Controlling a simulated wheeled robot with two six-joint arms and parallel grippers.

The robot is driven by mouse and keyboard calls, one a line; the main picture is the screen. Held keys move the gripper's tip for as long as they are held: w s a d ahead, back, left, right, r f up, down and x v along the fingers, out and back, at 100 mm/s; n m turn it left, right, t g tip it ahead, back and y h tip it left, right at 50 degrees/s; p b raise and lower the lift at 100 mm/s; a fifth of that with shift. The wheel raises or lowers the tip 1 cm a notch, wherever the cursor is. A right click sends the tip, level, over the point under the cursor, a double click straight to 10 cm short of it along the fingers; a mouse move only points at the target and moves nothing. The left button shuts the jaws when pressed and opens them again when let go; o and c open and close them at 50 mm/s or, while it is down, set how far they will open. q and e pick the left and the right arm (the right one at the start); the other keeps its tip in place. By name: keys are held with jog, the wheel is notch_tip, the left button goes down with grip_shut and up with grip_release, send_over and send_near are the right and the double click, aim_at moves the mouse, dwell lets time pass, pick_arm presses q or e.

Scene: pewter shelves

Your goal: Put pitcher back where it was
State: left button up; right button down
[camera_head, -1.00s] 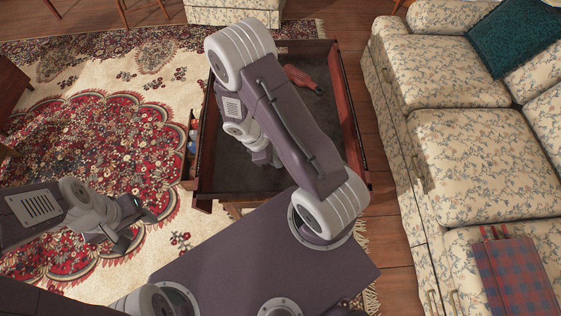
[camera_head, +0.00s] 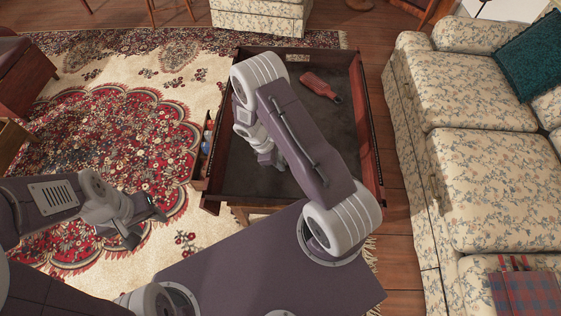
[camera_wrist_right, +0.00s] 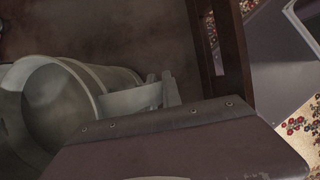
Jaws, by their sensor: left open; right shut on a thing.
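The pitcher (camera_wrist_right: 75,95) is a grey, rounded, metal-looking vessel at the left of the right wrist view, partly cut off by the frame. My right gripper (camera_wrist_right: 155,95) is shut on it; the exact place of the grip is hard to make out. In the head view my right gripper (camera_head: 270,158) is over the dark table top, largely behind my own arm, and I cannot make out the pitcher there. My left gripper (camera_head: 138,218) is open and empty, out over the rug at the left.
The table (camera_head: 232,180) has a dark top and raised red-brown edges. A red object (camera_head: 320,85) lies at its far right. Small bottles (camera_head: 207,138) stand along its left side. A floral sofa (camera_head: 480,165) is close on the right. The rug (camera_head: 100,140) is open at left.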

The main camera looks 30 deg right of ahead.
jog(key=c, duration=1.5)
grip_release()
